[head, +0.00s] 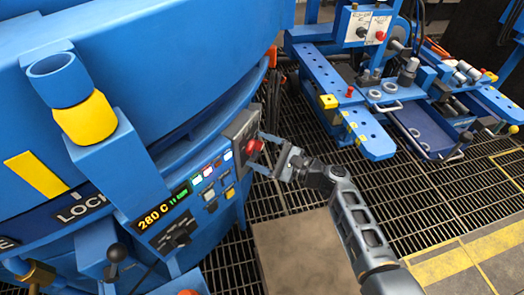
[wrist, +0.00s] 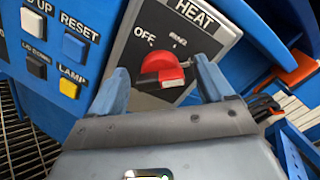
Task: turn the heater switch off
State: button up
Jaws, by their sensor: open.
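The heater switch is a red knob (wrist: 163,66) on a grey plate (wrist: 190,28) marked HEAT, with OFF printed at its upper left and a second label, too blurred to read, at its upper right. In the head view the red knob (head: 254,147) sits at the right end of the furnace's control panel. My gripper (wrist: 161,77) is open, its two blue fingers pointing at the plate, one on each side of the knob. In the head view my gripper (head: 263,151) is right at the knob. I cannot tell whether a finger touches it, nor the knob's exact setting.
Left of the knob are buttons, including a blue RESET button (wrist: 74,47) and a yellow LAMP button (wrist: 69,88). The display (head: 163,207) reads 280 C. A blue workbench (head: 370,130) stands to the right. Grated floor (head: 300,115) lies between.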

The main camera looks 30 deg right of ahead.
jog(key=shift+c, duration=0.4)
jog(key=c, duration=1)
jog(key=shift+o, duration=0.2)
jog(key=shift+f+b, duration=0.15)
jog(key=shift+b, duration=0.15)
jog(key=shift+f+n+b, duration=0.15)
jog(key=shift+n+b, duration=3.15)
jog(key=shift+b, duration=0.65)
jog(key=shift+f+n+b, duration=0.2)
jog(key=shift+n+b, duration=3.1)
jog(key=shift+b, duration=0.65)
jog(key=shift+f+n+b, duration=0.15)
jog(key=shift+n+b, duration=3.15)
jog(key=shift+b, duration=0.65)
jog(key=shift+r, duration=0.1)
